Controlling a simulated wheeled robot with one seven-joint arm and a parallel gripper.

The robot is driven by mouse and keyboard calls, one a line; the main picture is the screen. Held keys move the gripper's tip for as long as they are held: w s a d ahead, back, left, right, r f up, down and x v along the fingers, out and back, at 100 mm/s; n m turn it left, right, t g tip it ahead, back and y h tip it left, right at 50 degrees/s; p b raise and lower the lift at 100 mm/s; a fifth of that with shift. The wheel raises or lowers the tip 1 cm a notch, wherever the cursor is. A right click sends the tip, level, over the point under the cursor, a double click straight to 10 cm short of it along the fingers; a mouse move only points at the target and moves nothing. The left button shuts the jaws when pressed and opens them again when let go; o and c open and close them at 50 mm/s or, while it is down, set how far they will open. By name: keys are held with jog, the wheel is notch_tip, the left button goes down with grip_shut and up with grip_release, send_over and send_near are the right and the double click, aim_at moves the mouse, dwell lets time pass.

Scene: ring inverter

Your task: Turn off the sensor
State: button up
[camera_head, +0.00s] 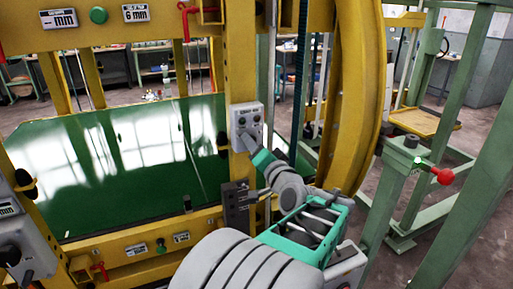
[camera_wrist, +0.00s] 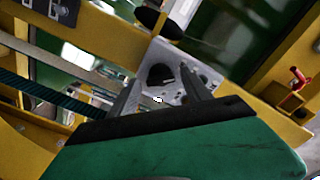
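A small grey control box (camera_head: 247,118) with dark round knobs or buttons is fixed to the yellow upright post. It shows close up in the wrist view (camera_wrist: 207,75), with a black round knob (camera_wrist: 160,75) on its face. I cannot read its labels, so I cannot tell whether it is the sensor's switch. My gripper (camera_head: 246,143) reaches up to the lower part of the box. In the wrist view my two fingers (camera_wrist: 163,85) stand apart, with the knob seen between their tips. I cannot tell whether they touch it. The head view hides the knob's lower part.
Yellow frame beams surround a green glossy panel (camera_head: 120,160). A dark block (camera_head: 236,205) sits on the post below the box. A green post with a red-knobbed lever (camera_head: 443,176) stands at right. Another grey box with a big knob (camera_head: 20,250) is at lower left.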

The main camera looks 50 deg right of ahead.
jog(key=b+v, duration=0.1)
jog(key=v, duration=0.6)
jog(key=shift+s+a+b, duration=0.2)
jog(key=shift+s+b, duration=0.15)
